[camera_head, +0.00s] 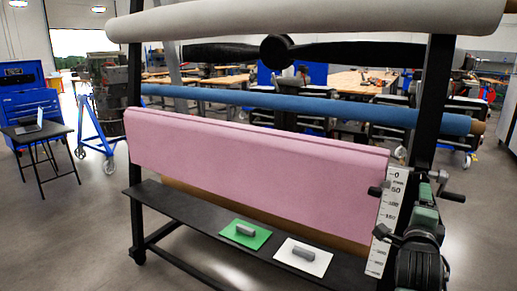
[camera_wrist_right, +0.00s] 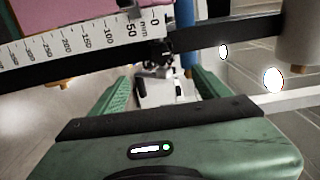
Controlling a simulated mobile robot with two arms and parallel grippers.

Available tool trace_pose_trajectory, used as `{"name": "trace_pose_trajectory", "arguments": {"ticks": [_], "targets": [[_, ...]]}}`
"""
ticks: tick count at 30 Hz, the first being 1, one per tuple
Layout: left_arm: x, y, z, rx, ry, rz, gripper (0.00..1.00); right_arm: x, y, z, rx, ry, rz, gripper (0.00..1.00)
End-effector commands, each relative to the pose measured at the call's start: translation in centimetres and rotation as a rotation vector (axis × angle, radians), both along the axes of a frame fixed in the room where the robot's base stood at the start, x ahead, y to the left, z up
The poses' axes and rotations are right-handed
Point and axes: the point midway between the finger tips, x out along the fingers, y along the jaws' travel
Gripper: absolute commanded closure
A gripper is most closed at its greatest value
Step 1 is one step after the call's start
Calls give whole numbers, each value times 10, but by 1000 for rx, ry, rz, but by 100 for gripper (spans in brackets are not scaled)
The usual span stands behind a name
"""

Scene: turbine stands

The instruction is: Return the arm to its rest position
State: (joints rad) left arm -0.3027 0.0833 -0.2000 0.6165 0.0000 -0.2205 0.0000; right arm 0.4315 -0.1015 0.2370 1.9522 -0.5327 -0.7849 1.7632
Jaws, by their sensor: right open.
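My right gripper (camera_head: 424,190) is at the lower right of the head view, beside the right post of the fabric rack and close in front of the crank handle (camera_head: 452,196). The right wrist view shows its two green fingers spread apart (camera_wrist_right: 162,88), with nothing clearly held between them. A light metal part shows beyond the gap. Whether the fingers touch the crank cannot be told. My left arm and gripper are not in view.
The rack holds a white roll (camera_head: 310,20), a blue roll (camera_head: 310,105) and hanging pink fabric (camera_head: 250,160). A white ruler (camera_head: 386,222) stands by the gripper, also in the wrist view (camera_wrist_right: 75,45). Green (camera_head: 246,234) and white (camera_head: 303,257) cards lie on the lower shelf.

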Motion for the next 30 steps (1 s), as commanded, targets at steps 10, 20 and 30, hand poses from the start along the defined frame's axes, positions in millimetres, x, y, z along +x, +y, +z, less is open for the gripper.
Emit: {"name": "trace_pose_trajectory", "arguments": {"ticks": [10,20,30], "targets": [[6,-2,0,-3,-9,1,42,18,17,-50,-88,132,62,24],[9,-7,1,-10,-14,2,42,34,50,-148,-242,359,191,24],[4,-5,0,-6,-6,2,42,-3,110,-360,-534,765,491,24]]}}
